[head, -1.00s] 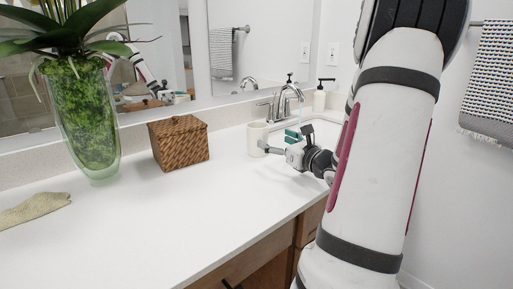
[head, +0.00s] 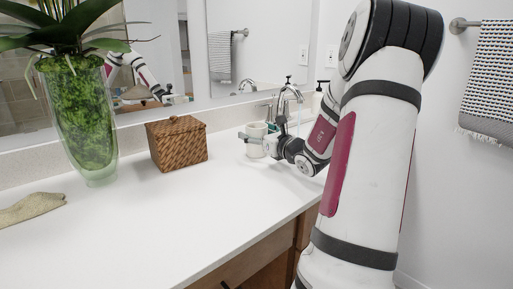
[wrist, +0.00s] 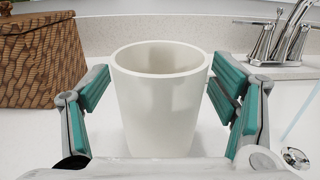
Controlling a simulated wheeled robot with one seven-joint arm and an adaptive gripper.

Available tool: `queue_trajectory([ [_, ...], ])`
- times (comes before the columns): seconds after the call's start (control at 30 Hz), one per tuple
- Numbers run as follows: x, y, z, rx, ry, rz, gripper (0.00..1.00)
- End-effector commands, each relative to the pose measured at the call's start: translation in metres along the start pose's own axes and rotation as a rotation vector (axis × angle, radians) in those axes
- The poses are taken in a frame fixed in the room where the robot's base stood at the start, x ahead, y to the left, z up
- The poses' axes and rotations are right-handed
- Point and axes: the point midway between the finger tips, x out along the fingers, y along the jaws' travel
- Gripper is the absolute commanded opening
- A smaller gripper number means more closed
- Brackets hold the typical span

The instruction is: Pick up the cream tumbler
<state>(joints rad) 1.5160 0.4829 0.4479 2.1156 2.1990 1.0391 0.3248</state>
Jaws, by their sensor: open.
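The cream tumbler (wrist: 158,115) stands upright in the middle of the wrist view, its open rim facing up. It stands on the white counter beside the sink and also shows in the head view (head: 256,146), partly hidden by my gripper. My gripper (wrist: 160,95) is open, with one teal-padded finger on each side of the tumbler. The left finger has a visible gap to the tumbler; the right finger is close to its wall. In the head view my gripper (head: 258,137) is level with the tumbler's upper part.
A woven basket (head: 177,143) stands left of the tumbler. The counter's front middle is clear.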

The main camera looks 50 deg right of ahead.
Motion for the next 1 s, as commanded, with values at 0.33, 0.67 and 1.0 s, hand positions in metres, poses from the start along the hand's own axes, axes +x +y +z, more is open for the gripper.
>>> queue_trajectory([
  [0.33, 0.0, 0.0, 0.0, 0.0, 0.0, 0.0, 0.2],
  [0.67, 0.0, 0.0, 0.004, -0.002, -0.001, 0.001, 0.2],
  [1.0, -0.007, -0.002, 0.039, -0.003, 0.0, -0.002, 0.2],
])
